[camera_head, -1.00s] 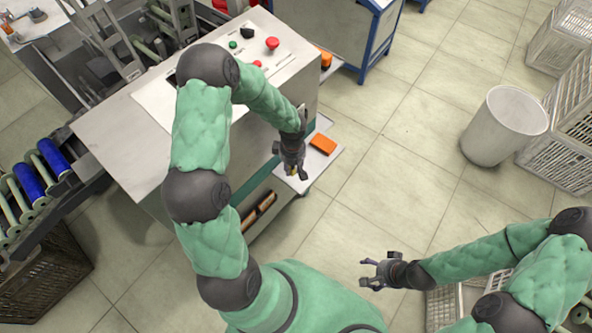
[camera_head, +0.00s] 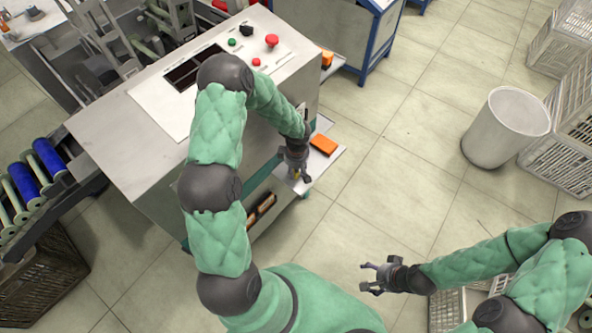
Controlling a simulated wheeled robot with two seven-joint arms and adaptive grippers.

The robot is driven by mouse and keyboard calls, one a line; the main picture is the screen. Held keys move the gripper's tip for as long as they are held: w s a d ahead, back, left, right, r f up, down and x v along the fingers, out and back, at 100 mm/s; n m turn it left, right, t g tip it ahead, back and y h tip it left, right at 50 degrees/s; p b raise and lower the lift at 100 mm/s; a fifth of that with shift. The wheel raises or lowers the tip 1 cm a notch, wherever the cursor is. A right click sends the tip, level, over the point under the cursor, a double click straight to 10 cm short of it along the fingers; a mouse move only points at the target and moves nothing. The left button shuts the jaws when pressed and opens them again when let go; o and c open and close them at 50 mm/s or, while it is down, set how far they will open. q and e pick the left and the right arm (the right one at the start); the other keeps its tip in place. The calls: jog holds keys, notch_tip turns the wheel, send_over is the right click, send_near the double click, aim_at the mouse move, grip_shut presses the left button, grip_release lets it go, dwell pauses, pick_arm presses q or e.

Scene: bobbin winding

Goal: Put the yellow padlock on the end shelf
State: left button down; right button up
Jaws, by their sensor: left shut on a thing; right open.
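My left gripper (camera_head: 298,173) is at the end shelf (camera_head: 325,162), a pale ledge on the side of the machine cabinet. It points down over the shelf's near part. It is shut on the yellow padlock (camera_head: 295,175), of which only a small yellow bit shows between the fingers. I cannot tell whether the padlock touches the shelf. An orange box (camera_head: 323,144) lies on the shelf just beyond the gripper. My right gripper (camera_head: 371,278) is open and empty, over the floor at the lower right.
The machine cabinet (camera_head: 150,165) with a red button (camera_head: 272,41) on its top stands left of the shelf. A lower opening holds brown items (camera_head: 262,207). A white bin (camera_head: 505,128) and grey crates (camera_head: 566,130) stand at the right. The middle floor is clear.

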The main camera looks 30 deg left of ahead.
pick_arm(q)
jog(key=shift+f, duration=0.15)
jog(key=c, duration=0.9)
grip_release()
jog(key=shift+r, duration=0.2)
notch_tip(320, 180, up, 12)
jog(key=p, duration=0.4)
jog(key=shift+s+d+f+m+h, duration=0.75)
jog(key=shift+s+d+f+m, duration=1.5)
jog(key=shift+s+d, duration=0.95)
jog(key=shift+s+d+f+m+h, duration=0.7)
jog(key=shift+s+d+f+m, duration=1.8)
jog(key=shift+d, duration=1.05)
jog(key=shift+s+d+f+m+h, duration=0.75)
jog(key=shift+s+d+f+m, duration=1.25)
jog(key=shift+s+d, duration=1.35)
